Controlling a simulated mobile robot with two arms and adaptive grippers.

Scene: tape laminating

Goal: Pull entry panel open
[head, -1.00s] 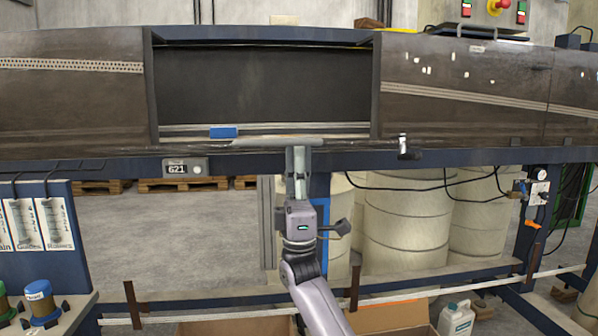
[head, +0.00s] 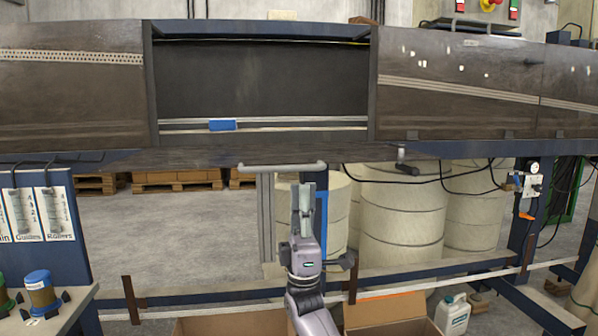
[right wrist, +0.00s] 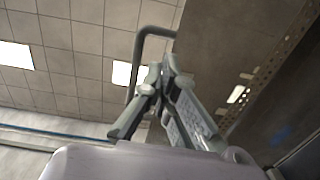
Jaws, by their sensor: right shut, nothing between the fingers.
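The entry panel (head: 240,153) is a dark brown flap along the lower edge of the machine opening (head: 265,85). It is swung down and out, so the dark inside of the machine shows. Its pale grey bar handle (head: 281,168) is at the panel's front edge. My right gripper (head: 305,187) is shut and empty, upright just below the handle's right part. In the right wrist view the handle (right wrist: 152,32) rises beside and beyond the shut fingertips (right wrist: 165,72); I cannot tell whether they touch. My left gripper is not in view.
A blue block (head: 222,125) lies on the ledge inside the opening. A dark latch (head: 404,164) hangs right of the panel. Large white drums (head: 402,215) stand behind the frame. Cardboard boxes (head: 385,315) are low in front. A shelf with jars (head: 40,292) is at the left.

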